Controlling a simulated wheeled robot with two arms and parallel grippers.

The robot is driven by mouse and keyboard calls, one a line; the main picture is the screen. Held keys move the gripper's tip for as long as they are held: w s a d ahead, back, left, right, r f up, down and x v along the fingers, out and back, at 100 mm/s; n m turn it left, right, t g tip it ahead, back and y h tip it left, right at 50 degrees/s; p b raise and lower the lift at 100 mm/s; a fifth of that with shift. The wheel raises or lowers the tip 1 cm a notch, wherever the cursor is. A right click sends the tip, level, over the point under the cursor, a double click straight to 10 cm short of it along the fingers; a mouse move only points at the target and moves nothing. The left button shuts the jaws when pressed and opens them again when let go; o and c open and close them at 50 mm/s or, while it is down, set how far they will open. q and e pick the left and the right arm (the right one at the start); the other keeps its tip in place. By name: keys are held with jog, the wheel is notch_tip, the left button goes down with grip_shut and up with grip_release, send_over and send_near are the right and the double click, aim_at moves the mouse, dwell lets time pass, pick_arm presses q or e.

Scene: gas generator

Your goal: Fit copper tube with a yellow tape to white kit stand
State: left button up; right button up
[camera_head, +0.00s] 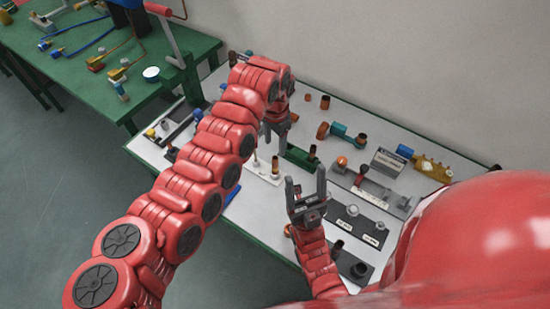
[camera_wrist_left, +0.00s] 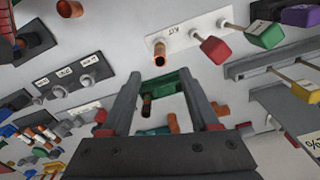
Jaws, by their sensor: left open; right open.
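The white kit stand (camera_head: 260,176) lies on the grey tabletop, just below my left gripper in the head view. In the left wrist view it is a white strip (camera_wrist_left: 180,36) marked KIT, with a copper tube (camera_wrist_left: 160,52) standing at one end. A green block (camera_wrist_left: 175,80) holding another copper tube (camera_wrist_left: 147,104) shows between my left fingers. I cannot make out yellow tape on any tube. My left gripper (camera_head: 276,136) is open and empty above the table; its fingers (camera_wrist_left: 159,80) are spread. My right gripper (camera_head: 305,180) is open and empty, fingers pointing up the picture.
A grey stand with labelled pegs (camera_head: 352,218) is right of my right gripper. A yellow fitting (camera_head: 432,168) is at the far right. A green workbench (camera_head: 85,60) stands at upper left; a wall borders the back.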

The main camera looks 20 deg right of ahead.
pick_arm(q)
notch_tip(320, 180, up, 5)
jog(key=shift+r+b, duration=0.2)
jog(key=shift+b, duration=0.4)
